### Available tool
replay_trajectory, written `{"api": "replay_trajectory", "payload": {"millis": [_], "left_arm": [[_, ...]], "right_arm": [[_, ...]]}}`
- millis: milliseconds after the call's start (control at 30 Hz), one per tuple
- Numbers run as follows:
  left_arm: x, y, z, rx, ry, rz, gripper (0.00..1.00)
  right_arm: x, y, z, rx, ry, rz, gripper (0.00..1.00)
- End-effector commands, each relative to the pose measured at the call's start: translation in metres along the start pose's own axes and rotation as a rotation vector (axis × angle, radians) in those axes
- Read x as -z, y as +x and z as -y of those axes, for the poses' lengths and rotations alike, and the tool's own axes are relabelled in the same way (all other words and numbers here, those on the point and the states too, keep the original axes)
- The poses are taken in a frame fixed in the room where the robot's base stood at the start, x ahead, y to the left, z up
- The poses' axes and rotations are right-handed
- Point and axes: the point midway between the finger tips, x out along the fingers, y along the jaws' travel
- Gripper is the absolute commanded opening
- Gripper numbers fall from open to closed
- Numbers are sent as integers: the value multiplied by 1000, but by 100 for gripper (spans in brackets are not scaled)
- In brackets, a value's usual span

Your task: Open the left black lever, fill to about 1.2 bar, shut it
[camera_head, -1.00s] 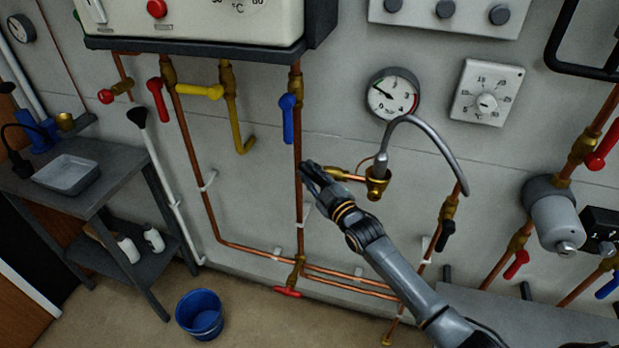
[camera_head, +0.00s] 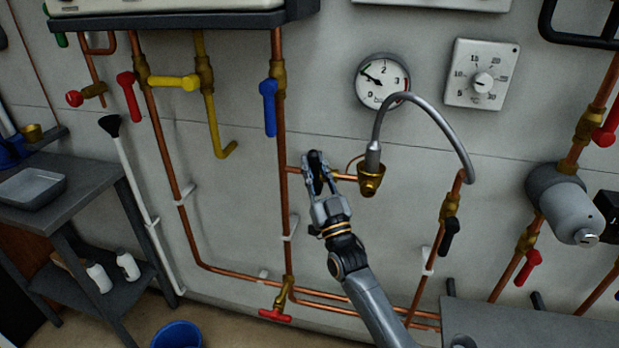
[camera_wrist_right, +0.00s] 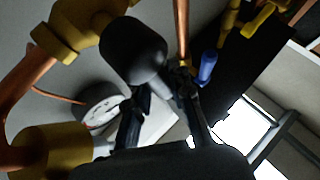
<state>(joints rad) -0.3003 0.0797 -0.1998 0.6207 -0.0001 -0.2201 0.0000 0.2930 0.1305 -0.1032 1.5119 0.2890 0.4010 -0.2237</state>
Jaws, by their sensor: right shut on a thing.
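The left black lever (camera_head: 314,163) sits on the short copper branch left of the brass fitting (camera_head: 371,180). My right gripper (camera_head: 315,170) is shut on this lever, its fingers pointing up in the head view and hiding most of it. In the right wrist view the lever (camera_wrist_right: 133,48) shows rounded and black at the fingertips. The right black lever (camera_head: 450,237) hangs on the lower pipe, apart from the gripper. A grey hose (camera_head: 438,112) arches between the two valves. The round gauge (camera_head: 382,82) has its needle pointing up-left, near the 1. My left gripper is out of view.
A blue lever (camera_head: 269,105) hangs on the pipe just up and left of my gripper. A thermostat dial (camera_head: 482,73) is right of the gauge. A red tap (camera_head: 275,315) is low on the pipes. A grey cylinder (camera_head: 565,205) juts out at right.

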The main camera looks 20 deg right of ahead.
Motion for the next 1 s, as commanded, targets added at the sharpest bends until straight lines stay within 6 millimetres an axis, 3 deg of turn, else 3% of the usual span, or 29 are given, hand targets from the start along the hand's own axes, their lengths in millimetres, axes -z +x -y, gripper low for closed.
{"api": "replay_trajectory", "payload": {"millis": [200,700,733,833,1000], "left_arm": [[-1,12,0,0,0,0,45],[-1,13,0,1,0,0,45],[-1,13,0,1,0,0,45],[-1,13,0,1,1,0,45],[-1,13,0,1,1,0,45]], "right_arm": [[0,-3,-3,-33,44,-33,0],[1,-3,-4,-42,57,-44,0],[1,-3,-4,-42,57,-44,23],[1,-2,-4,-42,57,-44,43],[1,-2,-4,-41,55,-43,45]]}}
